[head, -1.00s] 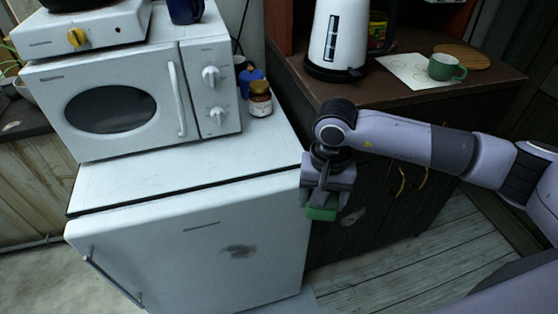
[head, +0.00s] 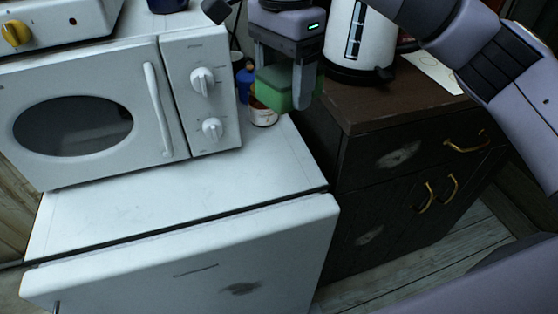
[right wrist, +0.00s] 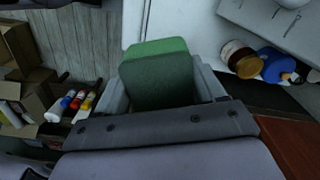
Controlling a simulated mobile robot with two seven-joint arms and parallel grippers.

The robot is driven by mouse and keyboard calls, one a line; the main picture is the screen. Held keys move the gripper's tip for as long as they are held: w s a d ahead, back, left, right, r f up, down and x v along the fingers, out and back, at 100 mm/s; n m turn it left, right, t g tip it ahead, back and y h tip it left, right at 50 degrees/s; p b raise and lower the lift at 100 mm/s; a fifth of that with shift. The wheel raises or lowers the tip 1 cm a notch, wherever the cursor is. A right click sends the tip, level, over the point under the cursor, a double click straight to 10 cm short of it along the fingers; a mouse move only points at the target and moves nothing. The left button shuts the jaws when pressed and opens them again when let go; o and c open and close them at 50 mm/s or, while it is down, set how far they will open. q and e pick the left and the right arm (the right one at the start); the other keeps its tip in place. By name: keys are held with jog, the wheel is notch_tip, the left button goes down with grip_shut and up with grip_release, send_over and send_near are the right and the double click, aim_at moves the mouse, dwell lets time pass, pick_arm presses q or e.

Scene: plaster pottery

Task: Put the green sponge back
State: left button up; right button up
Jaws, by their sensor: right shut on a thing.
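The green sponge (head: 276,88) is held between the fingers of my right gripper (head: 285,90), in front of the jar and near the right side of the microwave. In the right wrist view the sponge (right wrist: 157,77) sticks out between the two fingers (right wrist: 160,95). The gripper is shut on it and holds it up over the back right of the white fridge top (head: 185,205). My left gripper is not in view.
A jar (head: 262,113) and a blue bottle (head: 244,80) stand beside the microwave (head: 110,110). A white kettle (head: 358,45) stands on the dark cabinet (head: 375,100) to the right. The front strip of the fridge top is clear.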

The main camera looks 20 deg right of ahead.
jog(key=shift+w+f, duration=0.15)
send_over(282, 182)
notch_tip(282, 182, down, 15)
jog(key=shift+f, duration=2.5)
jog(key=o, duration=1)
